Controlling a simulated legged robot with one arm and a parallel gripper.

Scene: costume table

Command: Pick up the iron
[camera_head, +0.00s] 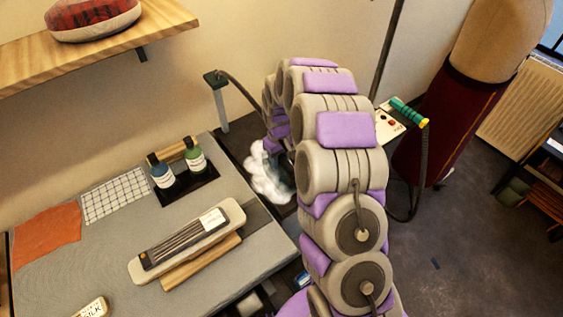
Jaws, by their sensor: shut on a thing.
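I cannot clearly make out the iron. My arm rises through the middle of the view, bends over at the top and reaches down beyond the table's right edge. My gripper is hidden behind my own arm links, so its fingers and anything between them do not show. A white, cloud-like puff (266,176) lies low beside the far end of my arm. Right of my arm, a teal handle with a yellow tip (405,111) sits at a pale panel with red buttons (387,127). A dark hose hangs from it.
The grey table (80,262) holds two bottles (178,172) on a black tray, a long padded board (187,241), an orange cloth (46,236) and a checked cloth (115,192). A post (219,105) carries a hose.

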